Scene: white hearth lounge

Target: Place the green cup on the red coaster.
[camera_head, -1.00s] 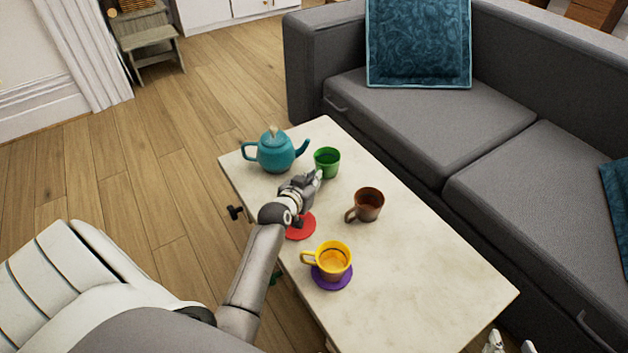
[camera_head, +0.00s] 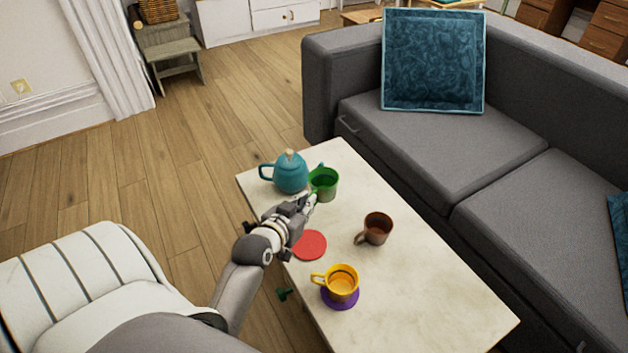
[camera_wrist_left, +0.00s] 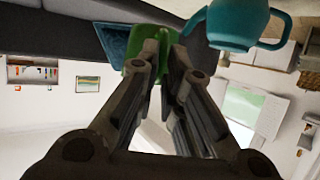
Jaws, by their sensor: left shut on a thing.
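The green cup (camera_head: 324,185) is at the far end of the white table, in front of the teal teapot's spout. My left gripper (camera_head: 312,200) is shut on the green cup at its near side. The cup looks upright and a little above the table, though the gap is hard to judge. In the left wrist view the green cup (camera_wrist_left: 150,42) shows at the fingertips, partly hidden by them. The red coaster (camera_head: 310,245) lies flat and empty on the table, just nearer than my left gripper. My right gripper is not in view.
The teal teapot (camera_head: 290,173) stands close beside the green cup. A brown mug (camera_head: 377,228) stands right of the red coaster. A yellow cup (camera_head: 342,281) sits on a purple coaster (camera_head: 341,301) nearer me. The white table (camera_head: 440,300) is clear at the near right.

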